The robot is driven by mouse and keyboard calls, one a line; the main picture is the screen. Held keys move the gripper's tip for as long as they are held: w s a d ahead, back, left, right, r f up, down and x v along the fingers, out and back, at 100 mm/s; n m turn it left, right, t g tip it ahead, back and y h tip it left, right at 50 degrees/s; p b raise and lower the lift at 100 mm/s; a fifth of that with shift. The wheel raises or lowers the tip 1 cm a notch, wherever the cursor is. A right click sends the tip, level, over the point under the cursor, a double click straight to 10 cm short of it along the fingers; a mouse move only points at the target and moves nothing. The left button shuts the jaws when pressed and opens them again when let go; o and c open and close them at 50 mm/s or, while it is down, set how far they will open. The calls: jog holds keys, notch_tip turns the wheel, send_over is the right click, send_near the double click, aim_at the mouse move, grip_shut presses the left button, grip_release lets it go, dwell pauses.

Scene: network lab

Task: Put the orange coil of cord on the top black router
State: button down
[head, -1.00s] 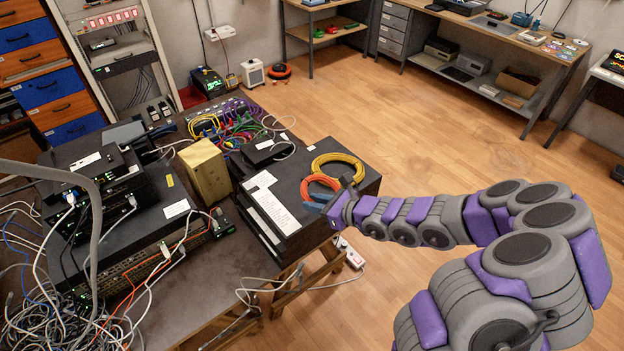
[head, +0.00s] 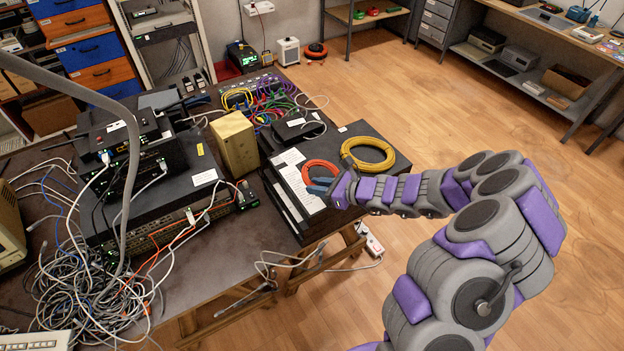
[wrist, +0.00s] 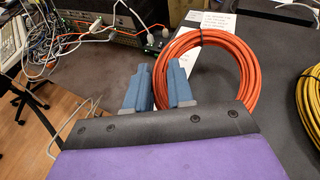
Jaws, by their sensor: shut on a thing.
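The orange coil of cord (head: 308,164) is a ring of cord over the left part of a black box. My gripper (head: 319,187) is shut on the near edge of this coil. In the wrist view the coil (wrist: 253,65) stands out to the right of the blue fingers (wrist: 157,88), and its left edge passes by them. I cannot tell how far it is above the box. The top black router (head: 145,128) lies on a stack at the left of the table, with a white label and cables. It is well left of my gripper.
A yellow coil (head: 390,163) lies on the black box (head: 362,130) right of the orange one. Tangled cables (head: 85,290) and a grey curved cable or pipe (head: 134,150) are at left.

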jog(key=w, duration=0.1)
jog(key=w+a, duration=0.1)
jog(key=w, duration=0.2)
jog(key=shift+w+a+f+b, duration=0.3)
jog(key=shift+a+f, duration=0.05)
jog(key=shift+a, duration=0.05)
jog(key=shift+w+a, duration=0.3)
jog(key=shift+w, duration=0.35)
notch_tip(320, 180, down, 4)
jog(key=shift+w+r+b, duration=0.1)
jog(key=shift+r+b, duration=0.1)
jog(key=shift+b, duration=0.5)
jog(key=c, duration=1)
grip_release()
jog(key=shift+o, duration=0.2)
jog(key=shift+r, duration=0.1)
